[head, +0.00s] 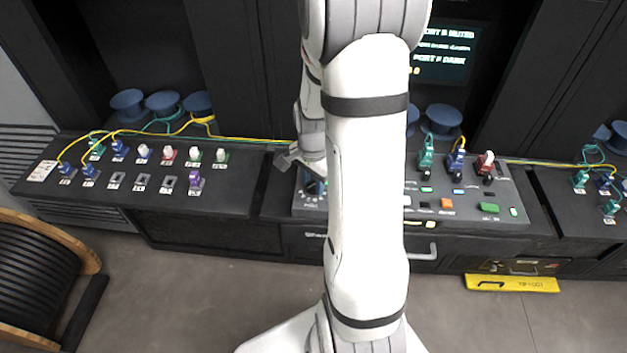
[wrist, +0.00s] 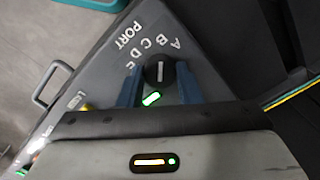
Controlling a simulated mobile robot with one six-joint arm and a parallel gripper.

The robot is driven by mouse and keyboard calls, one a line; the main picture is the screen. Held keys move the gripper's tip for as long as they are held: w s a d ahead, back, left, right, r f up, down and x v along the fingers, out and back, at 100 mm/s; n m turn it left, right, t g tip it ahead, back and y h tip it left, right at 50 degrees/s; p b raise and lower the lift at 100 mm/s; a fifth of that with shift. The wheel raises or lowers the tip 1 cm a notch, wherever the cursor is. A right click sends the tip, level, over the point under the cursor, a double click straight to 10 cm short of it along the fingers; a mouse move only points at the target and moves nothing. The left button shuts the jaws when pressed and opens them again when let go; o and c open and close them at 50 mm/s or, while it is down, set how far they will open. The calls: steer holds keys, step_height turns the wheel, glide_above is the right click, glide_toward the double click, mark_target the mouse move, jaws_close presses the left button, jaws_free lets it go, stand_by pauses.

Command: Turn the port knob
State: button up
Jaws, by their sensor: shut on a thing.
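The port knob (wrist: 159,73) is a round black dial with a white pointer line, on a sloped grey panel in the wrist view. The word PORT and white letters including A, B, C and D are printed around it. My gripper (wrist: 160,88) has its two blue fingers on either side of the knob, shut on it. A green lit mark (wrist: 151,99) glows on the panel between the fingers.
Left of the console is a panel (head: 150,202) with several coloured connectors and yellow and teal cables. Green, blue and red connectors (head: 456,160) stand on the console's right part. A dark screen (head: 441,52) with green text is behind. A yellow tray (head: 512,283) is below right.

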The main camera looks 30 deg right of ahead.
steer(key=c, duration=0.3)
steer(key=n+b, duration=0.2)
steer(key=n, duration=0.1)
steer(key=shift+n, duration=0.4)
steer(key=n+b, duration=0.1)
steer(key=n, duration=0.3)
steer(key=shift+w+n+b, duration=0.1)
steer(key=shift+n+b, duration=0.2)
steer(key=shift+b, duration=0.1)
steer(key=n+b, duration=0.1)
steer(key=n, duration=0.3)
steer(key=shift+n, duration=0.3)
steer(key=shift+n+b, duration=0.75)
steer(key=shift+n, duration=1.55)
steer(key=shift+r, duration=0.1)
